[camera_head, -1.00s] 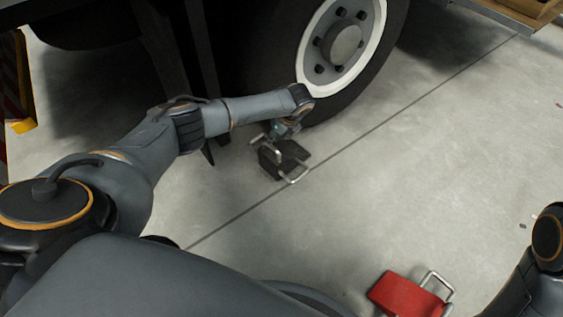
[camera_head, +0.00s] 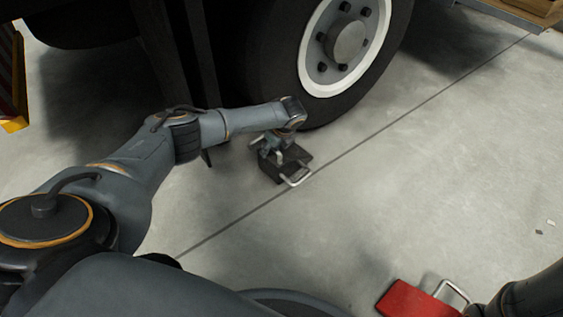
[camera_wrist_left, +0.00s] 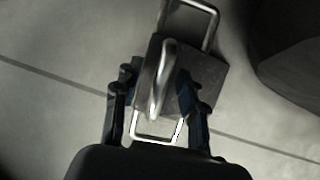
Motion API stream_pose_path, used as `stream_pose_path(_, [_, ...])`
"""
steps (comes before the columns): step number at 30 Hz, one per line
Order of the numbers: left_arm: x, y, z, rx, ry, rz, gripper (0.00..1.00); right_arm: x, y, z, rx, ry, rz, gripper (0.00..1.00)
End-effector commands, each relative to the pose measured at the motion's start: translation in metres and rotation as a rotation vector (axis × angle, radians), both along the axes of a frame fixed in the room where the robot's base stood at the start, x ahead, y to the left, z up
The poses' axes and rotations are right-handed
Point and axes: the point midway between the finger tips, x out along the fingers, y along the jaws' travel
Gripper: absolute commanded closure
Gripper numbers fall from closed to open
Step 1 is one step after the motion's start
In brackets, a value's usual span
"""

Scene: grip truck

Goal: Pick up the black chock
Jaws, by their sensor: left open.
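The black chock (camera_head: 296,155) lies on the floor beside the truck wheel, with bare metal handles showing. My left gripper (camera_head: 277,146) is right above it and partly covers it in the head view. In the left wrist view the chock (camera_wrist_left: 208,75) lies ahead of and between the fingers of my left gripper (camera_wrist_left: 160,90). The gripper is open, with one finger on each side of the chock's raised middle handle. I cannot tell whether the fingers touch it. Part of my right arm shows at the lower right of the head view; its gripper is out of view.
The truck wheel (camera_head: 345,45) stands just behind the chock. A red chock (camera_head: 415,301) with a metal handle lies at the bottom right, close to my right arm. The concrete floor (camera_head: 420,190) between them is clear.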

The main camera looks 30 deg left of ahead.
Motion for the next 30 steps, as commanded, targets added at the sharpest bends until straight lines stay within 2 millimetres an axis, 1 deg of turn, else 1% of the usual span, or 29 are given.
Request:
stream_pose_path(3, [0.0,0.0,0.001,0.0,0.0,0.0,0.59,0.0,0.0,0.001,0.0,0.0,0.0,0.6])
stream_pose_path(8, [0.0,0.0,0.001,0.0,0.001,0.0,0.91,0.0,0.0,0.001,0.0,-0.001,0.0,0.6])
stream_pose_path(9, [0.0,0.0,0.001,0.0,0.001,0.0,0.99,0.0,0.0,0.001,0.0,-0.001,0.0,0.6])
stream_pose_path(23, [0.001,0.0,0.003,0.0,-0.004,0.001,1.0,0.0,0.0,0.001,0.0,-0.001,0.0,0.6])
stream_pose_path(30, [0.001,0.0,0.011,0.0,-0.003,0.001,1.0,0.0,0.0,0.009,0.0,0.0,0.001,0.6])
